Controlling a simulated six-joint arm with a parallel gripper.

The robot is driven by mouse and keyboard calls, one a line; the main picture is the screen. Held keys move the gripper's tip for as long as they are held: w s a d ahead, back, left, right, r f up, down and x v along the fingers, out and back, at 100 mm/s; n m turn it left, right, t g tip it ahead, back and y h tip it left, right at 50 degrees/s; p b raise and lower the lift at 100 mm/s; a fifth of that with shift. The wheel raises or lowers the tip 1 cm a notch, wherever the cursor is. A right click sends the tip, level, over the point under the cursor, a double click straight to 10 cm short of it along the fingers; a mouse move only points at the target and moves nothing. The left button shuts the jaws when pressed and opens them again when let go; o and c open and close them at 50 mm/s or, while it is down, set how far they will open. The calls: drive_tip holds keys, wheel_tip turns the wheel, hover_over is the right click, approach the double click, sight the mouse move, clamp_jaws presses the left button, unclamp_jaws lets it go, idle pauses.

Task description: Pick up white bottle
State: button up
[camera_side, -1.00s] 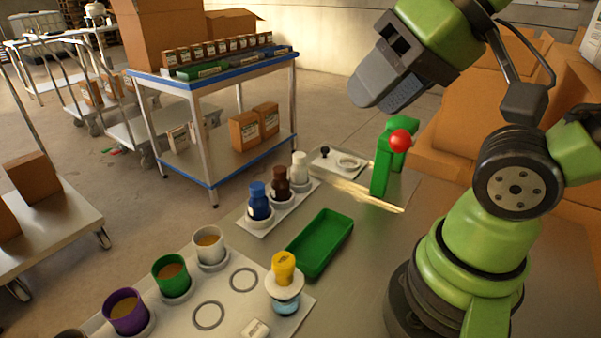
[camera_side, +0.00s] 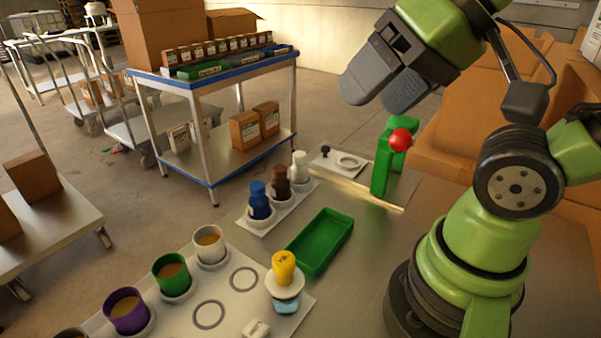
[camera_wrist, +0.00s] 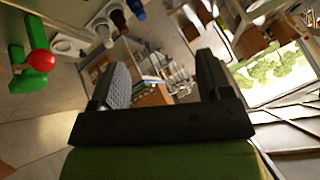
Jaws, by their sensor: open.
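The white bottle (camera_side: 299,167) stands upright at the far end of a white holder, in line with a brown bottle (camera_side: 280,184) and a blue bottle (camera_side: 258,200). My gripper (camera_side: 375,100) is open and empty, high above the bench, up and to the right of the white bottle and well apart from it. In the wrist view my gripper (camera_wrist: 163,72) shows its two fingers spread with nothing between them. The white bottle (camera_wrist: 104,34) appears at the upper left there, small and tilted by the camera's angle.
A green press with a red knob (camera_side: 400,140) stands right of the bottles, near a white plate with a ring (camera_side: 348,162). A green tray (camera_side: 321,242), several cups and a yellow-topped stamp (camera_side: 284,268) are nearer. A blue-edged cart (camera_side: 210,88) stands behind.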

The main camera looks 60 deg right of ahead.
drive_tip(key=shift+w, duration=0.1)
drive_tip(key=m+g+h, duration=0.5)
drive_tip(key=m+h, duration=0.1)
drive_tip(key=m, duration=0.2)
hover_over(299, 156)
drive_tip(key=s+a, duration=0.2)
drive_tip(key=a, duration=0.2)
wheel_tip(299, 156, down, 12)
drive_tip(key=f, duration=0.1)
drive_tip(key=shift+m, duration=0.3)
drive_tip(key=x, duration=0.9)
drive_tip(key=shift+w, duration=0.2)
drive_tip(key=x, duration=0.5)
drive_tip(key=shift+s+f, duration=0.25)
drive_tip(key=shift+f, duration=0.2)
drive_tip(key=c, duration=1)
